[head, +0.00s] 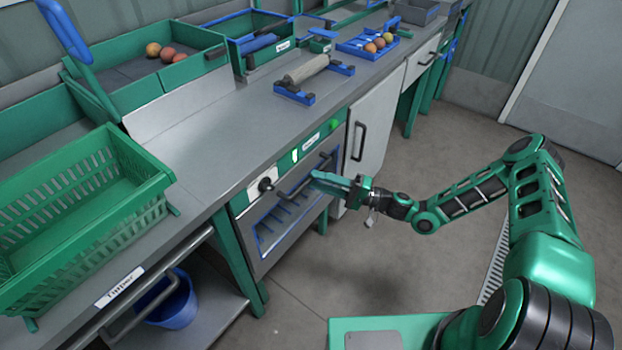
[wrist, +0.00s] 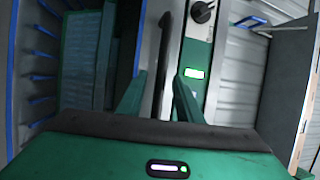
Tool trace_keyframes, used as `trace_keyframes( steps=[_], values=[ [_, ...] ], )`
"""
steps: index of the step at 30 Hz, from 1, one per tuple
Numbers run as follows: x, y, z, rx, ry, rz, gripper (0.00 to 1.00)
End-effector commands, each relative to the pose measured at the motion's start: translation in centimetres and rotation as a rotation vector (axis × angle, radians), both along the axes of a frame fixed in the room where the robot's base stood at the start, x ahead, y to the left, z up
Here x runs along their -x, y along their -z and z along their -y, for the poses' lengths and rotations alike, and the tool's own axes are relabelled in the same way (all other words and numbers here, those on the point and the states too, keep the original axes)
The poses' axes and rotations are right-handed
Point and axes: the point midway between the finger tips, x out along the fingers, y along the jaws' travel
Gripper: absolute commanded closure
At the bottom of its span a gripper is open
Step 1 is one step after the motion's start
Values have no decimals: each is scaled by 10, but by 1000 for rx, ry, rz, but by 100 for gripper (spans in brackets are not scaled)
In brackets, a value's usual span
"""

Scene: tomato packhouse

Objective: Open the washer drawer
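The washer drawer (head: 268,262) is a grey front under the counter with a blue-framed, slatted window. It looks shut, flush with the washer's face. Its dark bar handle (head: 284,193) runs along the top of the front and is partly hidden by my gripper. My gripper (head: 312,179) is at the handle, reaching in from the right. In the wrist view, the handle (wrist: 168,50) runs upright between the two green fingers of my gripper (wrist: 158,95). The fingers are apart, with a visible gap on either side of the bar.
A control strip with a black knob (head: 265,184) and a green-lit display (wrist: 194,73) sits above the drawer. A grey cabinet door (head: 375,130) stands to the right. A green crate (head: 90,210) is on the counter. The floor before the drawer is clear.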

Motion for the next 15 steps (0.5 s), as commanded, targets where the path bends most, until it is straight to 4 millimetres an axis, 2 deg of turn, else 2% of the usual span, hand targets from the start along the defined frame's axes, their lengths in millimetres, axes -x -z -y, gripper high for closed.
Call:
trace_keyframes(
  steps=[6,15],
  values=[
    [-5,-4,-22,0,-1,0,68],
    [-7,-5,-26,1,0,-1,68]
  ],
)
